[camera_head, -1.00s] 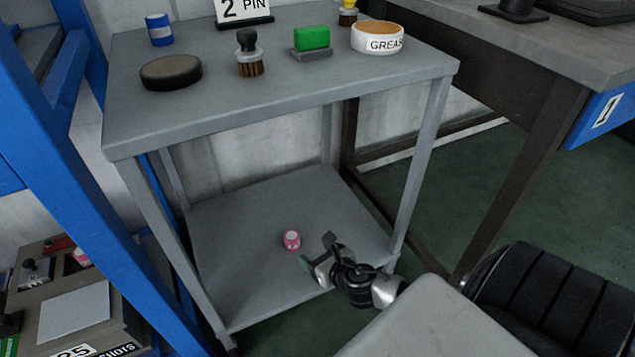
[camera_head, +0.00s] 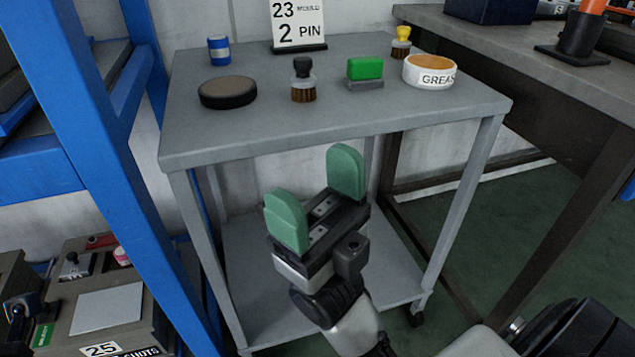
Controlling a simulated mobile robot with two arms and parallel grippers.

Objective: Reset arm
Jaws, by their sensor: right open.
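My right gripper (camera_head: 316,196) is in the middle of the head view, in front of the grey trolley (camera_head: 330,129). Its two green-padded fingers are spread wide apart and point up, with nothing between them. The fingertips show just below the trolley's top front edge, over the space between top and lower shelf. My right arm comes up from the bottom right. The gripper and arm hide part of the lower shelf (camera_head: 250,285). My left gripper does not show.
On the trolley top stand a blue-and-white cylinder (camera_head: 219,50), a dark round disc (camera_head: 228,92), brushes (camera_head: 303,82), a green block (camera_head: 365,68), a grease tub (camera_head: 430,71) and a sign (camera_head: 298,24). A blue rack (camera_head: 105,120) stands left, a workbench (camera_head: 560,75) right.

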